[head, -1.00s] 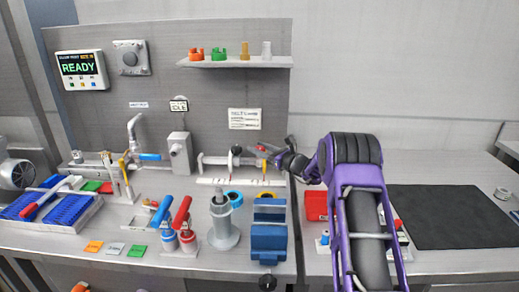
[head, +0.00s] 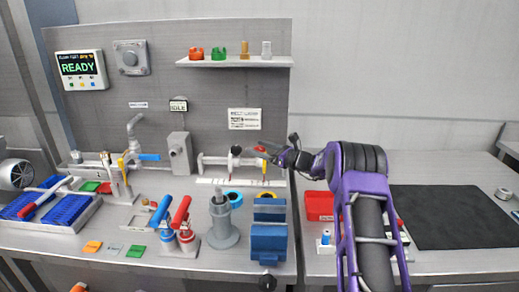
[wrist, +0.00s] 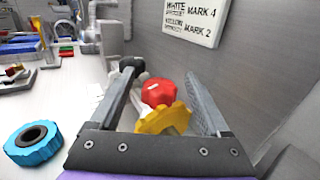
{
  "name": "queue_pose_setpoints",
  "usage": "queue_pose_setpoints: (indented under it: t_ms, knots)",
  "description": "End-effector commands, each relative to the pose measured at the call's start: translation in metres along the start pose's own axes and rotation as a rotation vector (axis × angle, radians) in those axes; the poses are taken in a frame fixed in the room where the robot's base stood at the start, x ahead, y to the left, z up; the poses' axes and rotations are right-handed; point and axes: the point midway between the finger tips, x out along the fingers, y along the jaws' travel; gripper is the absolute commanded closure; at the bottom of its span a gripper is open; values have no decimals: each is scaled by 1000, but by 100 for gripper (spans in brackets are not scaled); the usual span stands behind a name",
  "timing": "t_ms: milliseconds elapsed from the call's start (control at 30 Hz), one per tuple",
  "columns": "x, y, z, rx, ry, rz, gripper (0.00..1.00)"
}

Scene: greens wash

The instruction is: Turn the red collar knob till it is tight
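The red collar knob (wrist: 160,92) shows between the two fingers of my gripper (wrist: 166,92) in the wrist view. The fingers are spread wide, with visible gaps on both sides of the knob. A yellow scalloped ring (wrist: 165,119) shows just below the knob; I cannot tell whether they touch. In the head view the red knob (head: 261,149) is a small patch at the right end of the white pipe (head: 217,160). My gripper (head: 268,150) reaches it from the right, and its fingertips are too small there to make out.
A black knob (head: 236,150) sits on the pipe left of the red one. A blue ring (wrist: 35,142) lies on the bench. A blue vise-like block (head: 268,243) and grey post (head: 222,225) stand in front. The back panel (head: 215,95) is close behind.

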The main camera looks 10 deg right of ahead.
Motion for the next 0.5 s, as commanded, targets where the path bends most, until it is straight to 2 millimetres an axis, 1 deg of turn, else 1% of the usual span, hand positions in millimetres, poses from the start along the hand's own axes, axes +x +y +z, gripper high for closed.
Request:
queue_pose_setpoints:
  t_ms: [167,267,367,500]
  knots:
    - [0,0,-1,1,1,0,20]
    - [-5,0,0,0,0,-1,20]
    - [-17,-1,0,1,2,-3,20]
    - [-47,-2,0,2,1,-5,20]
